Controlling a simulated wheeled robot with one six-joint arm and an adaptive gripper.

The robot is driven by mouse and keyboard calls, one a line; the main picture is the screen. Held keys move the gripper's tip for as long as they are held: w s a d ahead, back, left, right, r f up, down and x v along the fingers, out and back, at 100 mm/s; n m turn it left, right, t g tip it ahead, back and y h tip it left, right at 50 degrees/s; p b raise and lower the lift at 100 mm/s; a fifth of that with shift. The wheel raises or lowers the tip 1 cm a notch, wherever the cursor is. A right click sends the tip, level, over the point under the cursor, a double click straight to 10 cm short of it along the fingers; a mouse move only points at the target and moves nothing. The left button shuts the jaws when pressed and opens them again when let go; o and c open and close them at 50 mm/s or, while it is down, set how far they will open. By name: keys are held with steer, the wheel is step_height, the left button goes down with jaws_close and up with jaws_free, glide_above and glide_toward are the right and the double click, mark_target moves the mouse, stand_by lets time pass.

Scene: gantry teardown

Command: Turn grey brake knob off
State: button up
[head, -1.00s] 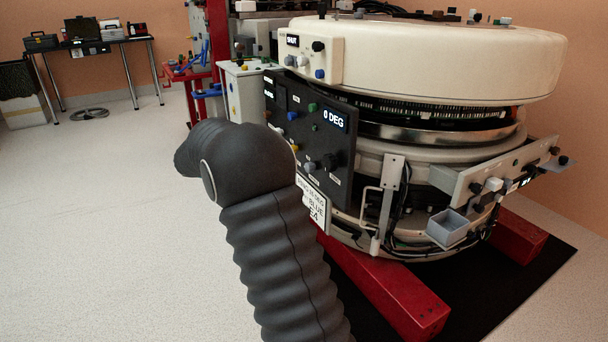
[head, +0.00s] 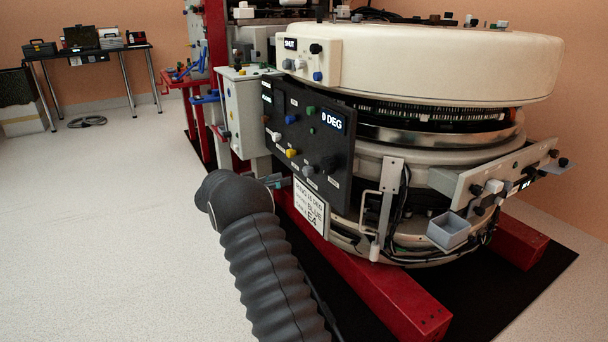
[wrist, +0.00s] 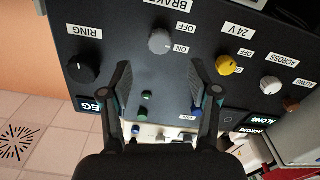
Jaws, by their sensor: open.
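The grey brake knob (wrist: 160,41) is on the dark panel under the BRAKE label in the wrist view, with OFF and ON printed beside it. Which mark it points to is too small to tell. It also shows low on the panel in the head view (head: 308,171). My gripper (wrist: 162,72) is open and empty. Its two fingers are spread to either side of the knob's line, with the tips just short of the knob in the picture. I see no contact. In the head view my dark arm hides most of the gripper.
A black RING knob (wrist: 82,69) and a yellow 24 V knob (wrist: 228,65) flank the grey one. A white knob (wrist: 270,84) sits beyond the yellow. The panel's display (head: 332,121) reads 0 DEG. A red base beam (head: 370,285) runs below; the floor at left is clear.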

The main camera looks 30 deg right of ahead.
mark_target(305, 173)
steer(key=d, duration=0.8)
steer(key=shift+s+d, duration=0.25)
steer(key=shift+s, duration=0.05)
steer(key=c, duration=1.2)
